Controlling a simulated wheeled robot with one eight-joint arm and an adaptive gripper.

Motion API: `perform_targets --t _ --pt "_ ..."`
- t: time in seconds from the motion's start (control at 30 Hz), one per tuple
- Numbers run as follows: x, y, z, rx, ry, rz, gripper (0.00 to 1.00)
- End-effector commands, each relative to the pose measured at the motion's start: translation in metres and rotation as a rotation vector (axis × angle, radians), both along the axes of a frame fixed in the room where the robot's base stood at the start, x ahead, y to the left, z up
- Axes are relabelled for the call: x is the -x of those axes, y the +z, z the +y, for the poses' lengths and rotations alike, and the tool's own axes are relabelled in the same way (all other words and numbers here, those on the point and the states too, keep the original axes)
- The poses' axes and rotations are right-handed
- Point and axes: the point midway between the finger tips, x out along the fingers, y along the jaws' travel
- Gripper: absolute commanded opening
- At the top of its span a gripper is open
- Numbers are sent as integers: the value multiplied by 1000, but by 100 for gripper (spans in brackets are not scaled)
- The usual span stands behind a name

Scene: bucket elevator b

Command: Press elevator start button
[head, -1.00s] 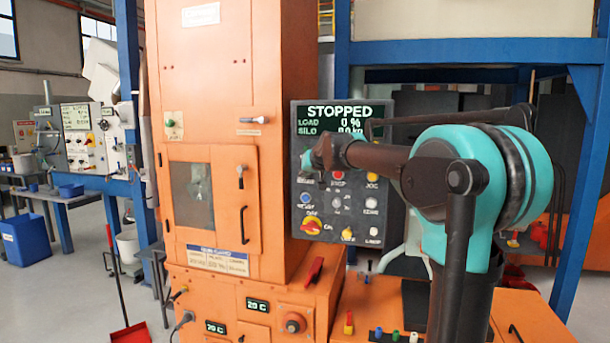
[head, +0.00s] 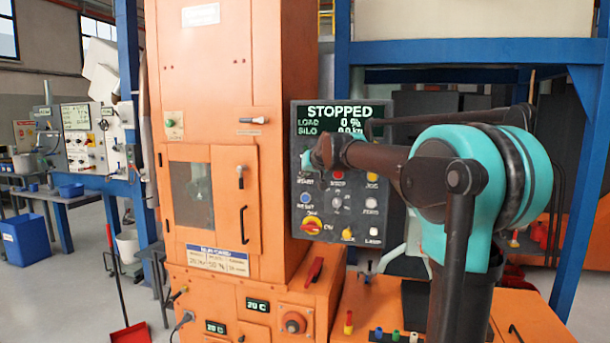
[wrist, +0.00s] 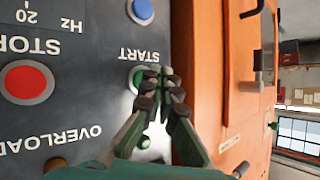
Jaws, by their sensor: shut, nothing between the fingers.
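The control panel (head: 343,225) stands beside the orange elevator housing, and its screen (head: 337,118) reads STOPPED. In the wrist view the panel is upside down. There the green start button (wrist: 137,78) sits beside the START label, partly hidden behind my fingertips. My gripper (wrist: 160,74) is shut and empty, with its fingertips over the right part of the button. I cannot tell whether they touch it. In the head view my gripper (head: 316,158) is small at the panel's upper left, and the button is not clear there.
The red stop button (wrist: 27,82) and a blue button (wrist: 140,10) are near the start button. The orange housing (head: 235,80) stands directly left of the panel in the head view. A red-and-yellow switch (head: 312,224) is lower down.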

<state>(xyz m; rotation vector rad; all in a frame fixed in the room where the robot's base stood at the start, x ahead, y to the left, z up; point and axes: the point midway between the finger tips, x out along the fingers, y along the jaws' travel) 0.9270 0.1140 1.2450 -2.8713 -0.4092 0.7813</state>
Motion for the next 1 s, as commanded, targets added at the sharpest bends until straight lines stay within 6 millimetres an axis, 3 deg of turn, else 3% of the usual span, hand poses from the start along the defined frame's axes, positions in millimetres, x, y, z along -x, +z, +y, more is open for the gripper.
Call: perform_targets --t 1.0 --pt "-8 0 -3 0 0 0 0"
